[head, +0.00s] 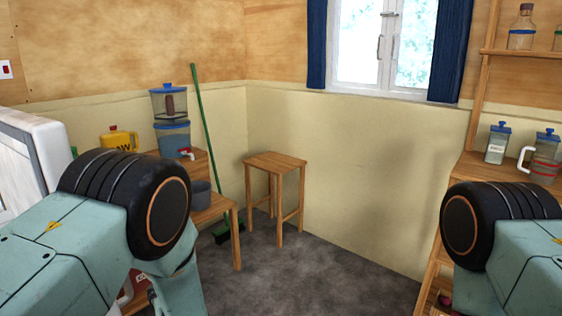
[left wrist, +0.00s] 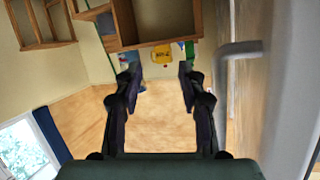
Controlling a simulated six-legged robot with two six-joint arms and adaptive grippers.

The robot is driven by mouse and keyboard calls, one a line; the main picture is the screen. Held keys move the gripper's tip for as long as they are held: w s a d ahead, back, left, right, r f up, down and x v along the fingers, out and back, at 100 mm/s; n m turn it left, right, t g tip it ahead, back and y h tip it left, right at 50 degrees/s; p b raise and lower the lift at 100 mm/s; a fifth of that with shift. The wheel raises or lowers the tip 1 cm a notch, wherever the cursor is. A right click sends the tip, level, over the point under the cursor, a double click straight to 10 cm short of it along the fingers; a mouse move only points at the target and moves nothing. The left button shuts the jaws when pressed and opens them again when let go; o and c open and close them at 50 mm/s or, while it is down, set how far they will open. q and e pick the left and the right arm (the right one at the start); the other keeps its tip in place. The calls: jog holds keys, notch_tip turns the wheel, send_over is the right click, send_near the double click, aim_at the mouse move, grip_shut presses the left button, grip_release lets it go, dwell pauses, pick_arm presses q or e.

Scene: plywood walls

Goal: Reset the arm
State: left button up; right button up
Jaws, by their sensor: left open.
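My left arm (head: 100,230) comes in from the left in the head view, with a black round joint and pale green links. Its gripper is outside that view. In the left wrist view my left gripper (left wrist: 160,82) is open, its two dark fingers apart with nothing between them. My right arm (head: 510,235) shows at the right edge of the head view, and its gripper is not visible.
A wooden stool (head: 275,162) stands by the corner. A wooden stand at left holds a water dispenser (head: 171,122) and a yellow jug (head: 118,139). A green broom (head: 207,140) leans there. Wooden shelves (head: 500,165) hold jars at right. Grey floor (head: 310,275) is clear in the middle.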

pick_arm(q)
jog(key=s+d+f+m+g+h, duration=0.1)
jog(key=s+f+m+g+h, duration=0.15)
jog(key=s+f, duration=0.5)
jog(key=s+d+f+m+g+h, duration=0.1)
jog(key=s+f+m+g+h, duration=0.3)
jog(key=s, duration=0.7)
jog(key=s+d+f+g+h, duration=0.1)
jog(key=s+g, duration=0.1)
jog(key=s, duration=0.9)
jog(key=s+d+f+n+g+h, duration=0.1)
jog(key=s+g, duration=0.2)
jog(key=s, duration=0.8)
jog(key=shift+s+d+f, duration=0.2)
jog(key=shift+s+d, duration=0.15)
jog(key=shift+s+a+n, duration=0.15)
jog(key=shift+n, duration=0.1)
